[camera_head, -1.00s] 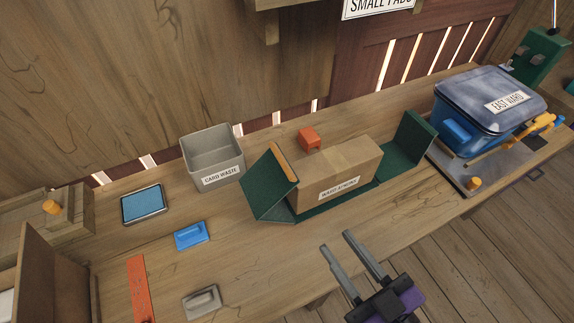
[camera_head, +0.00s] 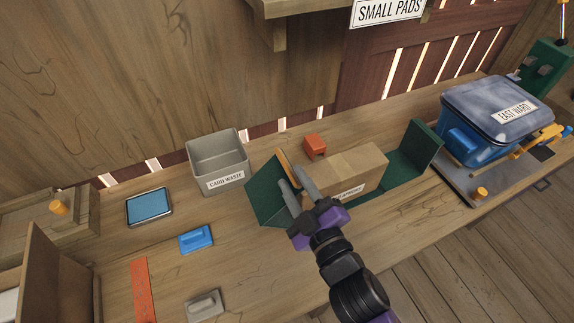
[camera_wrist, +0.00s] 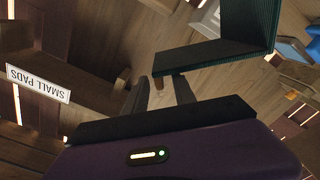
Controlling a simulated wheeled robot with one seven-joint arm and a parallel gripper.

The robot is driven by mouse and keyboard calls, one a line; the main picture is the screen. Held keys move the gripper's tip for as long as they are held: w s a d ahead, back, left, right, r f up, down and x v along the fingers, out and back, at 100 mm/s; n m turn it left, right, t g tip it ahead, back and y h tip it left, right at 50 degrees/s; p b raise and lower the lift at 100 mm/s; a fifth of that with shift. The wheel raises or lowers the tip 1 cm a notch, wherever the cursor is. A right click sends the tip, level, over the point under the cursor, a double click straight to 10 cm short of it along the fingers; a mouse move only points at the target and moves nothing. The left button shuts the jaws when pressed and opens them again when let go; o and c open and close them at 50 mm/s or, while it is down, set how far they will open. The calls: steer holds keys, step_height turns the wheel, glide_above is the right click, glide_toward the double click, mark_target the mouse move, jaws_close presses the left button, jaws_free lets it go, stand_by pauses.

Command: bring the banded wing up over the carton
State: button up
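The brown carton (camera_head: 352,172) stands in a green folding cradle on the bench, and my gripper hides part of its label. The banded wing (camera_head: 264,190), a green panel with an orange band (camera_head: 285,158) along its upper edge, stands tilted up at the carton's left end. My gripper (camera_head: 290,174) is at this wing's banded edge, fingers apart. In the wrist view the green wing (camera_wrist: 205,56) lies ahead, and a small orange-brown end (camera_wrist: 158,82) shows between the open fingertips (camera_wrist: 160,88); contact cannot be told. The plain green wing (camera_head: 416,150) stands raised at the right.
An orange block (camera_head: 315,145) sits behind the carton. The grey card waste bin (camera_head: 218,160) stands to the left, with a blue pad (camera_head: 149,206), a blue handled block (camera_head: 196,239) and a grey one (camera_head: 204,305). A blue lidded bin (camera_head: 490,115) stands at the right.

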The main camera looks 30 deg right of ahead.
mark_target(287, 169)
steer(key=shift+w+d+p, duration=0.1)
steer(key=shift+w+p, duration=0.35)
steer(key=shift+w, duration=1.55)
steer(key=shift+c, duration=0.2)
jaws_close()
